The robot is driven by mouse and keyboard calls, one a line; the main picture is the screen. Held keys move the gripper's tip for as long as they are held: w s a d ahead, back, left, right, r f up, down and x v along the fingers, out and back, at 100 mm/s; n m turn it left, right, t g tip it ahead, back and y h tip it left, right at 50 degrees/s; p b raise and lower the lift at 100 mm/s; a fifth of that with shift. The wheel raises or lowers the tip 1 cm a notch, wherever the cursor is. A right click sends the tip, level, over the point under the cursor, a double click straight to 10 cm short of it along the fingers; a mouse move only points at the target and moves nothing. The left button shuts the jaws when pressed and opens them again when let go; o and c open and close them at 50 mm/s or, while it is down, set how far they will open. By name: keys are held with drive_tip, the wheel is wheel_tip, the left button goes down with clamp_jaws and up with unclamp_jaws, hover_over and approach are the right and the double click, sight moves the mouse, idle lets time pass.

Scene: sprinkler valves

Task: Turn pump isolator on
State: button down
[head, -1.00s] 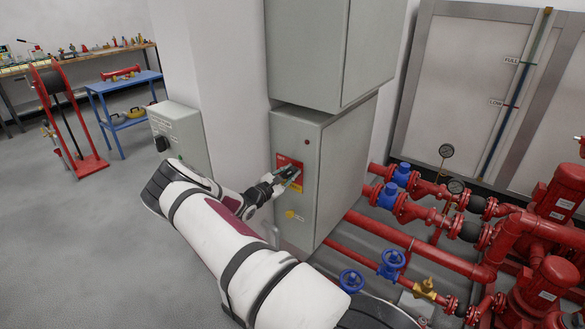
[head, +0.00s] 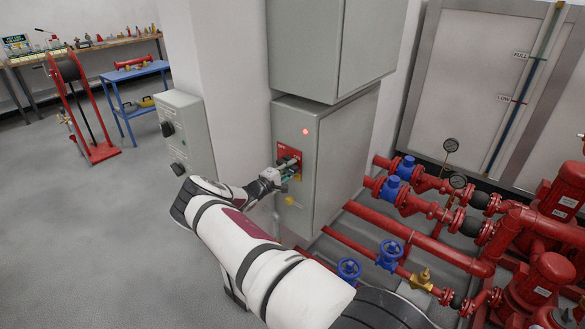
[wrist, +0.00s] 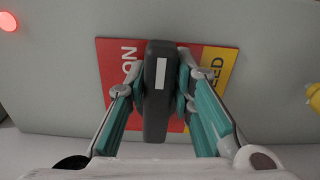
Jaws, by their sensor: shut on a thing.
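The pump isolator is a dark grey handle (wrist: 157,52) with a white mark, on a red and yellow plate (head: 283,150) on the front of the lower grey cabinet (head: 335,160). My gripper (wrist: 158,95) is shut on the handle, one finger on each side. In the wrist view the handle stands upright across the plate, with "ON" readable on the red part to its left. The yellow part is to its right, its lettering partly hidden. In the head view my gripper (head: 287,172) covers much of the handle. A red lamp (head: 305,131) above the plate is lit.
A yellow knob (head: 289,200) sits below the plate. A smaller grey panel (head: 183,135) with black knobs stands to the left. Red pipes with blue valves (head: 390,254) fill the right side. Open grey floor (head: 80,230) lies at left.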

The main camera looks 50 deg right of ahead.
drive_tip(key=shift+w+a+r+m, duration=0.2)
drive_tip(key=shift+w+r+m, duration=0.2)
drive_tip(key=shift+w, duration=0.05)
drive_tip(key=c, duration=1.4)
unclamp_jaws()
drive_tip(key=shift+c, duration=0.2)
drive_tip(key=shift+f, duration=0.15)
drive_tip(key=shift+s+d+f, duration=0.1)
drive_tip(key=shift+s+f, duration=0.1)
drive_tip(key=shift+s, duration=0.05)
drive_tip(key=s+a, duration=0.1)
drive_tip(key=a, duration=1.1)
drive_tip(key=shift+r, duration=0.1)
